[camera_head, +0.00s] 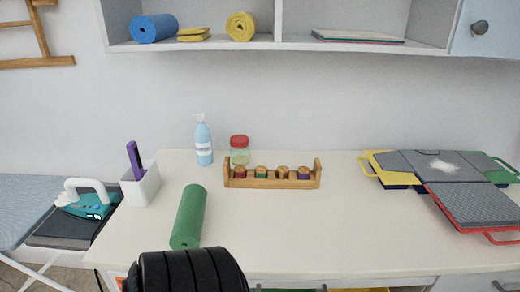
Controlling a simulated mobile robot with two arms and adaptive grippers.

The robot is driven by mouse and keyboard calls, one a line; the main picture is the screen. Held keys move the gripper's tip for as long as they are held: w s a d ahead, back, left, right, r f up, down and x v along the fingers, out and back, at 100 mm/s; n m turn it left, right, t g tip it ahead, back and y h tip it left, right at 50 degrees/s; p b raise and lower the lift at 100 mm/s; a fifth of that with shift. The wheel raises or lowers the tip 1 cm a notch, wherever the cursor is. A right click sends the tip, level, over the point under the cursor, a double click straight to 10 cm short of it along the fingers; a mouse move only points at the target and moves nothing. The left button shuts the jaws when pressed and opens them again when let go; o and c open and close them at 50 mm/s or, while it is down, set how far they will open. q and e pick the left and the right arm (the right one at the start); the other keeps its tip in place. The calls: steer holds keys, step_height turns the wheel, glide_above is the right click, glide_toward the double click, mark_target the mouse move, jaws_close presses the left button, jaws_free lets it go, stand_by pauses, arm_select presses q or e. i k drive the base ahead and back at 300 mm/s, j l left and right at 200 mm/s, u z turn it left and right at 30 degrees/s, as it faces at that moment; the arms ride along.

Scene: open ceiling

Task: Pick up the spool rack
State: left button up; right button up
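The spool rack (272,184) is a low wooden holder with an upright end post on each side. It stands upright near the middle of the white table (350,220). Several spools with wooden tops sit in a row in it, their bodies red, green, orange-brown and purple. Neither of my grippers shows in the head view, so their distance from the rack cannot be seen.
A red-lidded jar (239,150) stands just behind the rack's left end, beside a blue pump bottle (203,142). A green roll (189,217) lies left of the rack. Stepped boards (470,204) lie at right. A black ribbed shape covers the table's front edge.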

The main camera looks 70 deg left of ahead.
mark_target(271, 182)
steer(key=u, duration=2.1)
